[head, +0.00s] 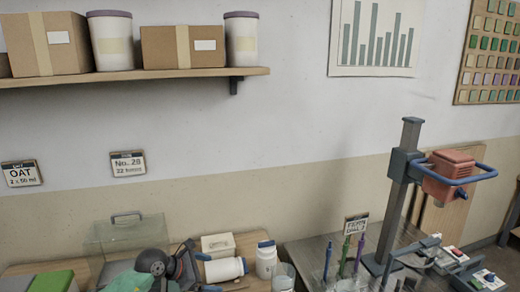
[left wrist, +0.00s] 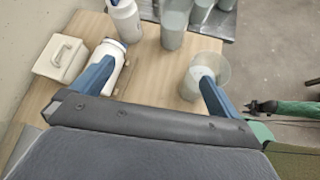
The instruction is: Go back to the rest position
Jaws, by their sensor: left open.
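My left gripper (left wrist: 155,86) is open, with its two blue fingers spread apart and nothing held between them. In the head view, the left gripper (head: 208,273) is low, over the wooden table. A white bottle (left wrist: 106,62) with a blue cap lies beside one finger in the left wrist view; it also shows in the head view (head: 226,270). A clear beaker (left wrist: 190,86) stands under the other finger. I cannot tell whether the fingers touch either one. My right gripper is in neither view.
A second white bottle (head: 266,264) stands upright near the gripper. A white handled box (head: 217,246) stands behind. A clear handled case (head: 125,235) is to the left. A stand with a red head (head: 450,178) rises at right. A shelf (head: 120,77) holds boxes and tubs above.

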